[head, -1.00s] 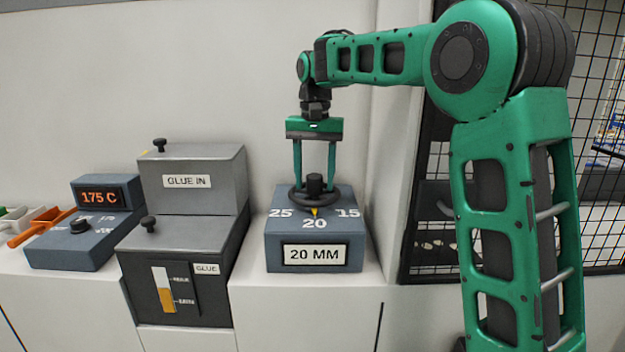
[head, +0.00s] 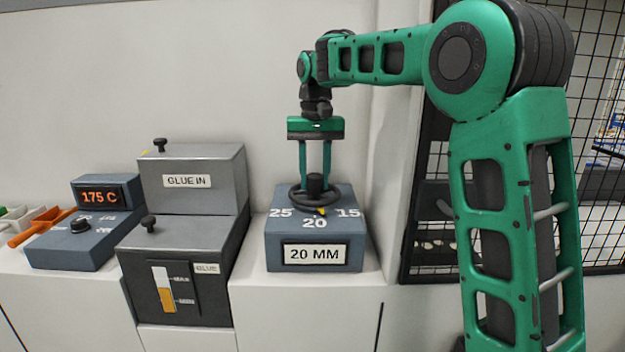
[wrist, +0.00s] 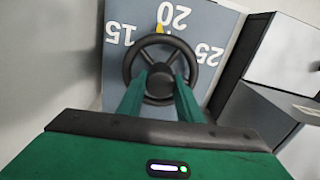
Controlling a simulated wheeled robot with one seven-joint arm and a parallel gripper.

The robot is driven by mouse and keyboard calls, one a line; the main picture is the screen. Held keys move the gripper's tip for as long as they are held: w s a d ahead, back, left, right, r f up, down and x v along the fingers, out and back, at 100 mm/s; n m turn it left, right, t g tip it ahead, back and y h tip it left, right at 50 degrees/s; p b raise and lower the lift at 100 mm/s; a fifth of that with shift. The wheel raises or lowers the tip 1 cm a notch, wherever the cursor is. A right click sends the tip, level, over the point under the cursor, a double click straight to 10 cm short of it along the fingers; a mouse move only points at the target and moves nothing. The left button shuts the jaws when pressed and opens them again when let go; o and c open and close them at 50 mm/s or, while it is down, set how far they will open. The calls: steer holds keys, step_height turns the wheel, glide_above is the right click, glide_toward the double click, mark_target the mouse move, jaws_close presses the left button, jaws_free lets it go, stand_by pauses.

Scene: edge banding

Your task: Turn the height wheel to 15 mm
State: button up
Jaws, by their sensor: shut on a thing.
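The black height wheel (head: 314,195) lies flat on top of a grey-blue box (head: 290,255) with white marks 25, 20 and 15. My gripper (head: 315,180) points straight down and is shut on the wheel's hub. The wrist view also shows the wheel (wrist: 140,82) between my gripper's fingers (wrist: 160,85). The yellow pointer (head: 321,210) sits at the wheel's front edge, slightly right of 20, on the side of 15. The sign (head: 314,254) on the box's front reads 20 MM.
Left of the box stands a grey glue unit (head: 190,235) with two black knobs and a level window. Further left is a heater box (head: 85,240) showing 175 C. A wire mesh panel (head: 430,170) rises on the right. Clear counter lies around the wheel box.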

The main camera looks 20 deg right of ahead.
mark_target(314, 174)
steer(key=n, duration=0.4)
steer(key=shift+r+n, duration=0.1)
steer(key=shift+n, duration=0.2)
steer(key=shift+w+n, duration=0.1)
steer(key=shift+n, duration=2.1)
steer(key=o, duration=1)
steer(key=shift+o, duration=0.2)
steer(key=shift+r, duration=0.1)
step_height(314, 174, up, 10)
steer(key=shift+w+f, duration=0.1)
steer(key=shift+r, duration=0.35)
